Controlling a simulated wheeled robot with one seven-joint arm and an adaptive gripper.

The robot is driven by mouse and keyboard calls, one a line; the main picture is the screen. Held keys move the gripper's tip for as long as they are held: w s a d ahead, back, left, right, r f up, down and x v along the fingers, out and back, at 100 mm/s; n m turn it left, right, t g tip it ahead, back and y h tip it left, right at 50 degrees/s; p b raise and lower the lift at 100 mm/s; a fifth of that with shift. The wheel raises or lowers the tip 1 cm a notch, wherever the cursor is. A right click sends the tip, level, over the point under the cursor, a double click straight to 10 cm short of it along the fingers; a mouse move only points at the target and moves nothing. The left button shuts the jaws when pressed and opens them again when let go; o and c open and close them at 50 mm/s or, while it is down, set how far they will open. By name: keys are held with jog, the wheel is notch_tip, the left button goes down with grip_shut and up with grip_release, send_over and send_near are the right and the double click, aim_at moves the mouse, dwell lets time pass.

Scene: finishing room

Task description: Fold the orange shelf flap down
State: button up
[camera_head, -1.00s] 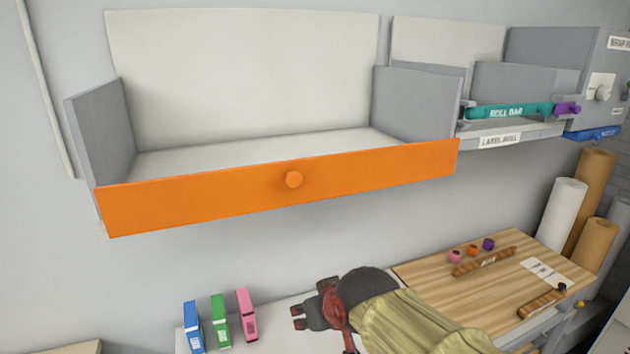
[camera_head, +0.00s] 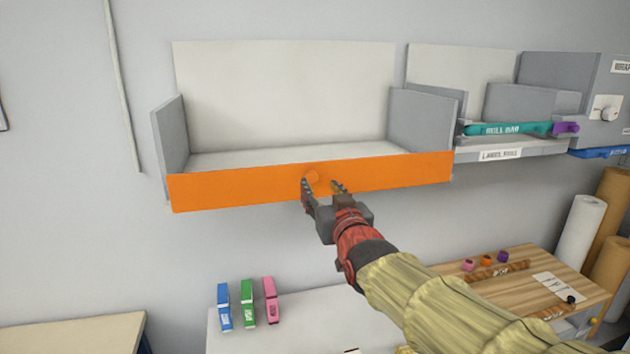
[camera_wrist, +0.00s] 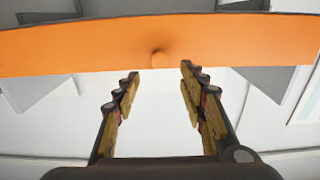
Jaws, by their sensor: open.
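The orange shelf flap (camera_head: 240,188) stands upright along the front of a white and grey wall shelf. A round orange knob (camera_head: 312,177) sits at about the middle of its face. My gripper (camera_head: 324,184) is open in front of the flap, its fingers on either side of the knob in the head view. In the wrist view, my gripper (camera_wrist: 157,72) points at the flap (camera_wrist: 80,45), and the knob (camera_wrist: 160,58) lies between and just beyond the fingertips. I see no contact with the knob.
To the right, a lower shelf holds a teal bar (camera_head: 500,130) with a purple end. Below are blue, green and pink boxes (camera_head: 247,303) on a white surface, a wooden board (camera_head: 535,262) with small items, and upright rolls (camera_head: 580,232). The wall before the flap's left is clear.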

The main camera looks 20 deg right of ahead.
aim_at(312, 177)
jog(key=w+p, duration=0.1)
jog(key=w, duration=0.5)
jog(key=shift+w+f, duration=0.15)
jog(key=shift+w, duration=0.25)
jog(key=shift+c, duration=0.5)
grip_shut()
